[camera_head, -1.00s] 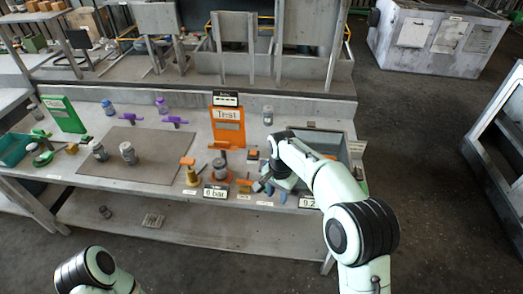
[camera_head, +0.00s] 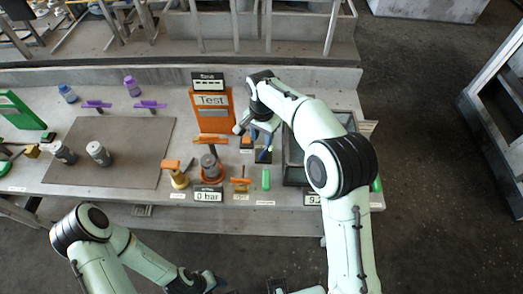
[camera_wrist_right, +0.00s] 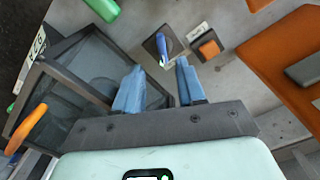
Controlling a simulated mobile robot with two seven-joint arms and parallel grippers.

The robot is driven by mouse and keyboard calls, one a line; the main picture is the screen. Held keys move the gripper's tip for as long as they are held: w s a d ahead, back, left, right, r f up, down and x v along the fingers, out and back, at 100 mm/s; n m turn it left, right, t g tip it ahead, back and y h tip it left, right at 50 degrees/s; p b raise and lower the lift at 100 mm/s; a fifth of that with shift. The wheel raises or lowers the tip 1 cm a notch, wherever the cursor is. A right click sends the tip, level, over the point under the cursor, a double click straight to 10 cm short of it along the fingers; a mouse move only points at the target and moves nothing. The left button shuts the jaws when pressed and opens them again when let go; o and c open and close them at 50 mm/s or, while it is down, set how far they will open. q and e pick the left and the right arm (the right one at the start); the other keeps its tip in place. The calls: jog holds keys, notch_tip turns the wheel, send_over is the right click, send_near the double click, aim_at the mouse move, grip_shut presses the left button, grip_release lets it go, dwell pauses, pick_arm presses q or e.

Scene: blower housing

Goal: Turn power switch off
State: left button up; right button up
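A switch with a blue lever on a dark base plate (camera_wrist_right: 163,46) lies just beyond my right fingertips in the right wrist view. Beside it is an orange square button (camera_wrist_right: 209,48) with a white label. No lettering that I can read says which one is the power switch. My right gripper (camera_wrist_right: 159,66) is open and empty, its blue fingers spread below the lever and apart from it. In the head view the right gripper (camera_head: 256,132) hangs over the bench near the switch base (camera_head: 263,155). My left gripper (camera_head: 208,281) is at the bottom edge, partly cut off.
An orange Test panel (camera_head: 212,112) stands left of my right gripper. A dark-walled bin (camera_head: 296,177) is to the right. Small orange fixtures, a 0 bar display (camera_head: 207,196) and a green block (camera_head: 266,180) line the front. A grey mat (camera_head: 120,140) with two jars lies left.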

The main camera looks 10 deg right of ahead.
aim_at(262, 154)
notch_tip(262, 154, down, 9)
jog(key=shift+w+f+b, duration=0.15)
jog(key=shift+b, duration=0.15)
grip_shut()
